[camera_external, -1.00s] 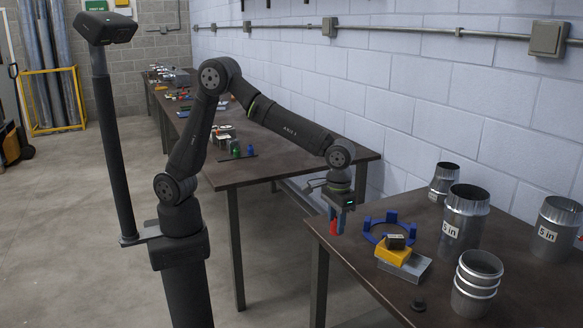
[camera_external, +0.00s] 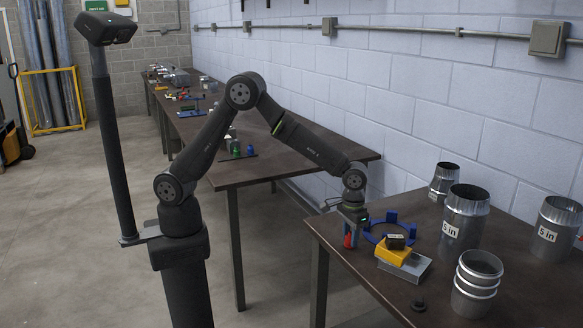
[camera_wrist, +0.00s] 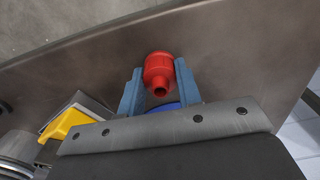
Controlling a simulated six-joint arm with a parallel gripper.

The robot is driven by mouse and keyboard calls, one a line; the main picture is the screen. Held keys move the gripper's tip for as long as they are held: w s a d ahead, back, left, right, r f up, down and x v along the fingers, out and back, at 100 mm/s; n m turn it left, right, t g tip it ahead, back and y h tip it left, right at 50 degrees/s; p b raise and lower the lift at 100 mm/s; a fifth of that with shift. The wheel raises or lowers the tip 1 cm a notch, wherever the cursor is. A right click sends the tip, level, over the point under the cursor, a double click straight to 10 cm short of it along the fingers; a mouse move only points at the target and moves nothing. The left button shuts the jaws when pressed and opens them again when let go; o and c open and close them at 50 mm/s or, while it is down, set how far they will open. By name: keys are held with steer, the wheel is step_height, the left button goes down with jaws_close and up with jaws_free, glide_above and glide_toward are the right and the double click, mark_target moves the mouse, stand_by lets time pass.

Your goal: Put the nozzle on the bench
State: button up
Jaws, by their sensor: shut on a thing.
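The nozzle (camera_wrist: 159,72) is a red, stepped cylinder with a narrower open end. In the wrist view it sits between the two blue fingers of my gripper (camera_wrist: 160,88), which is shut on it. In the outside view the red nozzle (camera_external: 350,240) shows small below my gripper (camera_external: 352,232). My gripper is low over the near left part of the brown bench (camera_external: 352,264). I cannot tell whether the nozzle touches the bench top.
A blue ring with upright posts (camera_external: 371,238) lies just right of my gripper. A yellow block (camera_external: 393,255) with a black piece (camera_external: 396,242) rests on a grey block (camera_external: 416,268). Several metal ducts (camera_external: 466,215) stand farther right. The bench's front left is clear.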

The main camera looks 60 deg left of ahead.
steer(key=shift+f, duration=0.1)
steer(key=o, duration=0.9)
steer(key=shift+o, duration=0.2)
step_height(320, 180, up, 12)
step_height(320, 180, down, 12)
steer(key=shift+f, duration=0.1)
steer(key=shift+r, duration=1.95)
steer(key=shift+f, duration=0.1)
